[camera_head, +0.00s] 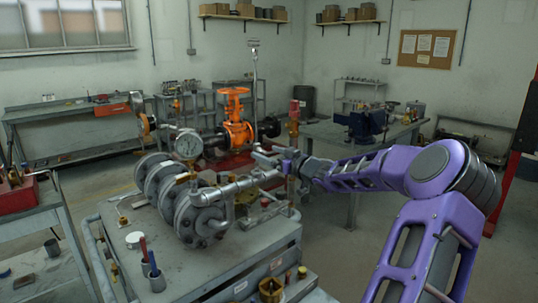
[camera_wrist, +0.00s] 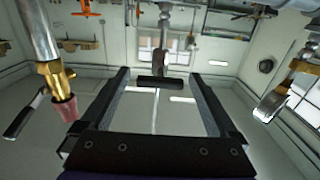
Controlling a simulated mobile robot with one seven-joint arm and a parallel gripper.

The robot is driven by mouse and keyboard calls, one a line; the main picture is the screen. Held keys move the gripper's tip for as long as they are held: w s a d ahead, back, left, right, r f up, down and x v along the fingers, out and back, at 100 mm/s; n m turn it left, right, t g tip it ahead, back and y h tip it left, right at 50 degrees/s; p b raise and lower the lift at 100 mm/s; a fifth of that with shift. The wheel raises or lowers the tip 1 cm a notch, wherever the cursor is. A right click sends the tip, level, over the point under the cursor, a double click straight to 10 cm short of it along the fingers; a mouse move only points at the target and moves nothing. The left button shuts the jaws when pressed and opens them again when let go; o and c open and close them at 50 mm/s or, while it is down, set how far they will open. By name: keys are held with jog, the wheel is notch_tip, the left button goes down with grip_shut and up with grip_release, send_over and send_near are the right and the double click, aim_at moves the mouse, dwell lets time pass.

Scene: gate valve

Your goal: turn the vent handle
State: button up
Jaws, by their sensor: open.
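In the wrist view, a short dark crossbar handle (camera_wrist: 160,84) on a grey stem shows between my two finger tips, most likely the vent handle. My gripper (camera_wrist: 160,78) is open, with one finger on each side of the bar and gaps showing at both ends. I cannot tell how deep the bar sits between the fingers. In the head view my gripper (camera_head: 264,155) is at the right end of the metal pipework, above the grey bench. The handle is too small and hidden there to make out clearly.
A brass fitting with a red tip (camera_wrist: 64,108) and a metal lever (camera_wrist: 273,104) flank my gripper in the wrist view. In the head view, a pressure gauge (camera_head: 188,145), grey flanges (camera_head: 203,217) and an orange gate valve (camera_head: 236,131) stand to the left.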

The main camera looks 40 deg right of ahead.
jog(key=c, duration=1.4)
